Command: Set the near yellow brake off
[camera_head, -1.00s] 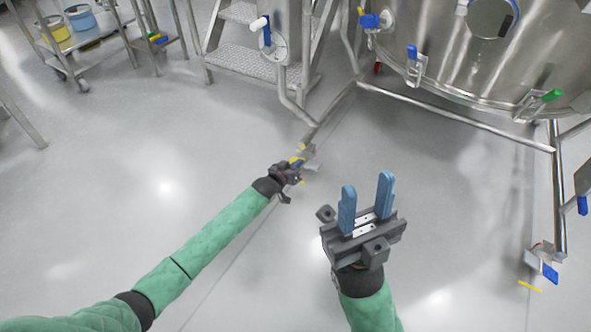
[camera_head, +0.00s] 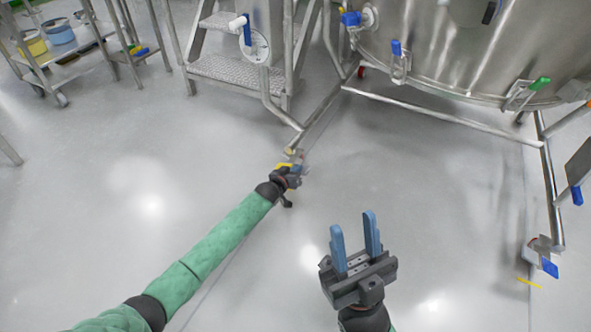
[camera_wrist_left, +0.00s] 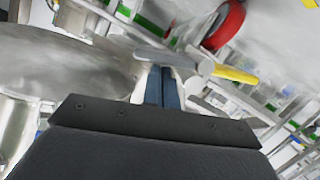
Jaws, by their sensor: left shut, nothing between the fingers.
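A yellow brake lever (camera_head: 284,166) shows at a caster at the lower end of the steel frame leg, close to my left gripper. In the left wrist view the yellow lever (camera_wrist_left: 235,75) is to the right of the fingers, beside a red-rimmed wheel (camera_wrist_left: 223,25). My left gripper (camera_head: 298,165) is shut and empty; its blue fingers (camera_wrist_left: 161,84) end at a grey metal bracket (camera_wrist_left: 175,60), which partly hides the tips. I cannot tell whether they touch it. My right gripper (camera_head: 353,220) is open and empty above the floor.
Another caster (camera_head: 541,246) at right has a blue lever (camera_head: 549,268) and a yellow strip (camera_head: 529,283) beside it. The steel tank (camera_head: 450,55) stands at the back right, steps (camera_head: 235,70) and a cart (camera_head: 70,68) at the back left. The floor between is clear.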

